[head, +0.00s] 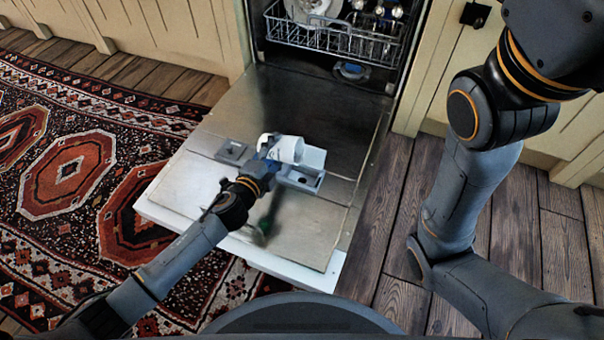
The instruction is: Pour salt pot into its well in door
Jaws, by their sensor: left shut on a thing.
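The salt pot (287,149) is a white cylinder, held strongly tilted, nearly on its side, above the middle of the open dishwasher door (320,110). My left gripper (265,155) is shut on it from the left. A recessed compartment (302,178) with a raised pale lid lies in the door just below and right of the pot. A grey square fitting (232,151) with a dark round mark is left of the pot. I cannot tell which opening is the salt well, or whether salt is flowing. My right arm shows at right, its gripper out of view.
The wire rack (335,38) with dishes is inside the dishwasher at the top. A patterned rug (70,175) is at left, bare wooden floor (400,210) at right.

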